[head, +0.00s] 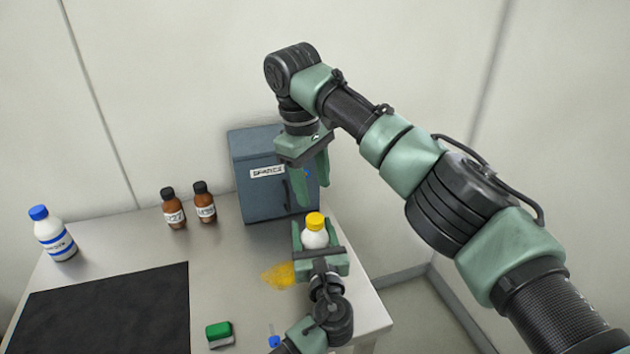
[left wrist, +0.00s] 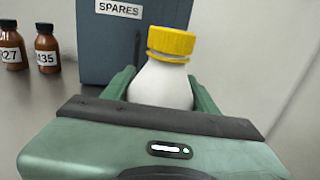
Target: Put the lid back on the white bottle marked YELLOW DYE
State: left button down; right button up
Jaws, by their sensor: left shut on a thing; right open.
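A white bottle (head: 315,238) with a yellow lid (head: 315,221) on its top stands at the right of the table. The bottle (left wrist: 160,88) and yellow lid (left wrist: 171,42) also show in the left wrist view, the lid over the neck. I cannot tell whether it is screwed tight. No marking on the bottle is readable. My left gripper (head: 317,236) is shut on the bottle's body, a finger on each side. My right gripper (head: 312,188) is open and empty, fingers down, above and slightly behind the lid, clear of it.
A blue-grey SPARES box (head: 262,190) stands behind the bottle. Two brown bottles (head: 173,212) (head: 204,206) stand left of it. A blue-capped white bottle (head: 55,240), a black mat (head: 110,310), a green-topped block (head: 219,333) and a yellow spill (head: 277,275) are on the table.

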aim_at(315, 218)
jog(key=n, duration=0.7)
jog(key=shift+s+d+r+n+y, duration=0.15)
jog(key=shift+r+n+y, duration=0.2)
jog(key=shift+n+y, duration=0.05)
jog(key=n, duration=0.4)
jog(key=shift+s+r, duration=0.1)
jog(key=shift+r, duration=0.05)
jog(key=n, duration=0.4)
jog(key=shift+s+r+y, duration=0.15)
jog(key=shift+s+y, duration=0.05)
jog(key=shift+y, duration=0.2)
jog(key=shift+f, duration=4.05)
